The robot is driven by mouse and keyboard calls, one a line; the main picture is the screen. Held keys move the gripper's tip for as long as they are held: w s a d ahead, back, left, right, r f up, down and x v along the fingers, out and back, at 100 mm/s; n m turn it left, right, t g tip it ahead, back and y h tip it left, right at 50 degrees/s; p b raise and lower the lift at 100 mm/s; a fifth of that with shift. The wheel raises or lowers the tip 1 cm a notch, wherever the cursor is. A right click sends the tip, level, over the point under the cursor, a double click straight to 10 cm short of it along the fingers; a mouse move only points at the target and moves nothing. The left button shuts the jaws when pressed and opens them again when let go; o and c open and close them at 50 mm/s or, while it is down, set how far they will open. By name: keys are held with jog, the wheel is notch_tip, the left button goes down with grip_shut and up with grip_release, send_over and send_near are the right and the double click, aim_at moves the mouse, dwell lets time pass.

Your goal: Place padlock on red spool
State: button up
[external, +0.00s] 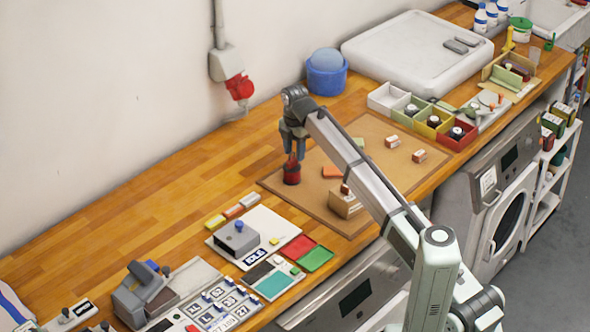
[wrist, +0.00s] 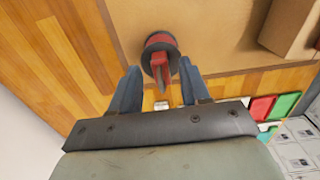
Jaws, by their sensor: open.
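The red spool (external: 291,176) stands upright on the brown mat near its left edge. It also shows in the wrist view (wrist: 160,41) with dark rims. A small red piece with a grey part, apparently the padlock (wrist: 159,64), is at the spool's top; its full shape is hard to make out. My gripper (external: 293,156) points down right above the spool. In the wrist view my gripper (wrist: 159,72) has its fingers spread, one on each side of the red piece, with gaps visible on both sides.
The brown mat (external: 364,128) holds a cardboard box (external: 345,205), an orange pad (external: 331,171) and small orange-white boxes (external: 392,141). A blue tub (external: 327,78) stands behind. Colored bins (external: 463,138) are to the right. A white board with a grey device (external: 236,238) lies front left. Wood left of the mat is clear.

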notch_tip(320, 180, up, 10)
dwell(0.4)
jog(key=shift+f, duration=0.1)
